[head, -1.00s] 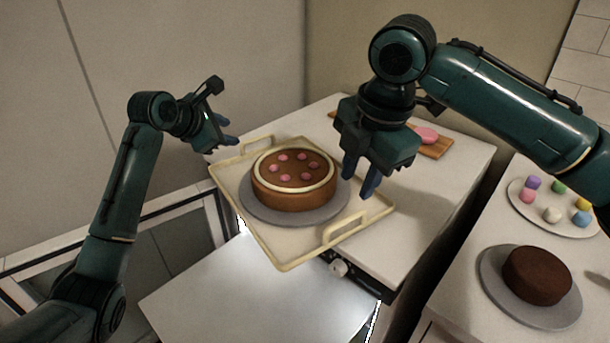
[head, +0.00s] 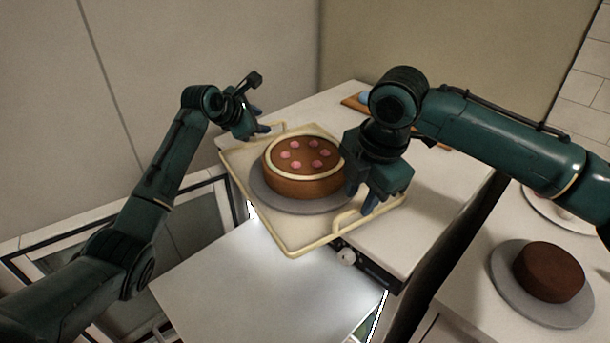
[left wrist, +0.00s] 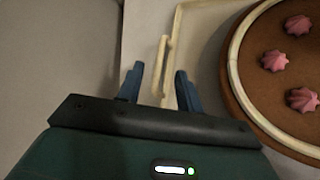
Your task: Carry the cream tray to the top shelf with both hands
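The cream tray (head: 290,232) lies on the white counter, its near corner jutting past the edge. It carries a brown cake (head: 300,185) with a cream ring and pink dollops, on a grey disc (head: 265,200). My left gripper (head: 260,120) is open at the tray's far-left handle. In the left wrist view its fingers (left wrist: 159,74) stand either side of the handle bar (left wrist: 163,58), not closed on it. My right gripper (head: 361,200) is over the near-right handle (head: 345,218), fingers pointing down and apart. It hides part of that handle; I cannot tell whether it touches.
A white panel (head: 240,290) lies lower, in front of the counter. A chocolate cake (head: 548,270) on a grey disc stands on another counter at right. A wooden board (head: 352,103) lies behind my right arm. A wall stands close behind my left gripper.

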